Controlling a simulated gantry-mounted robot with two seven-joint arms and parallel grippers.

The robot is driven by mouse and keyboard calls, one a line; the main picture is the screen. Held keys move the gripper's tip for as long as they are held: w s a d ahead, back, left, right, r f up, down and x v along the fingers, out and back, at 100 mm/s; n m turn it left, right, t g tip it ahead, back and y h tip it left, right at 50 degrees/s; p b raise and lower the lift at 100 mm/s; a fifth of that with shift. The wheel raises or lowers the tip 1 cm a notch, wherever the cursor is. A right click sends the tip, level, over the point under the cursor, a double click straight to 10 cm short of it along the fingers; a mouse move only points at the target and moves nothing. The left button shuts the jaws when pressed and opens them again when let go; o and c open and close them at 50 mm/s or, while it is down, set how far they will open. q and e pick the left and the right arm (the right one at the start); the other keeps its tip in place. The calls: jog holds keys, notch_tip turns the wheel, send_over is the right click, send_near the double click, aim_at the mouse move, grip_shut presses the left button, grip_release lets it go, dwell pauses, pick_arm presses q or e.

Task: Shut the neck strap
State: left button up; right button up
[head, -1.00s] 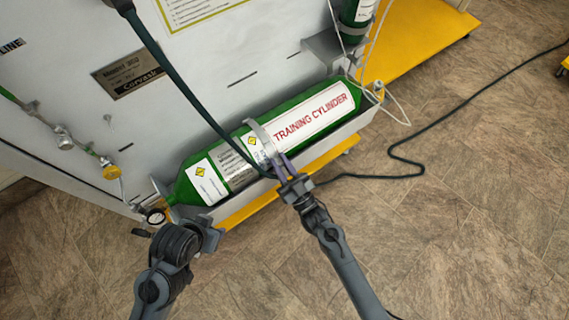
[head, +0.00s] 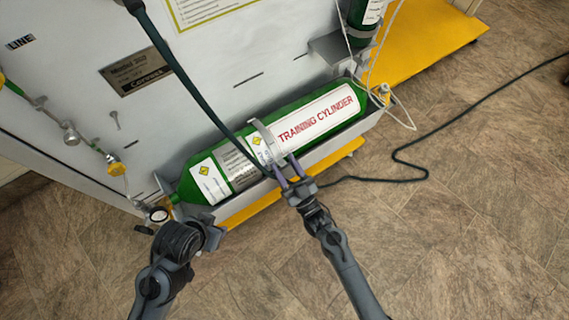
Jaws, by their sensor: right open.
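The green training cylinder (head: 312,125) lies in a grey cradle along the panel's lower edge. A light grey strap (head: 265,136) curves over its middle, between the white labels; its lower end is near my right fingertips. I cannot tell whether the strap is latched. My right gripper (head: 286,169) is open at the cylinder's front side, its purple-grey fingers pointing up toward the strap end. I cannot tell whether they touch it. My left gripper (head: 212,236) is at the lower left, below the cylinder's gauge end; its fingers are not clear.
A dark hose (head: 190,85) hangs across the panel and passes in front of the cylinder. A pressure gauge (head: 158,214) sits at the cylinder's left end. A yellow base (head: 250,207) runs below the cradle. A black cable (head: 440,143) lies on the otherwise clear floor at right.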

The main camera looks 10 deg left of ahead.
jog(key=p+v, duration=0.2)
jog(key=v, duration=0.8)
jog(key=shift+s, duration=0.15)
jog(key=shift+d+f, duration=0.1)
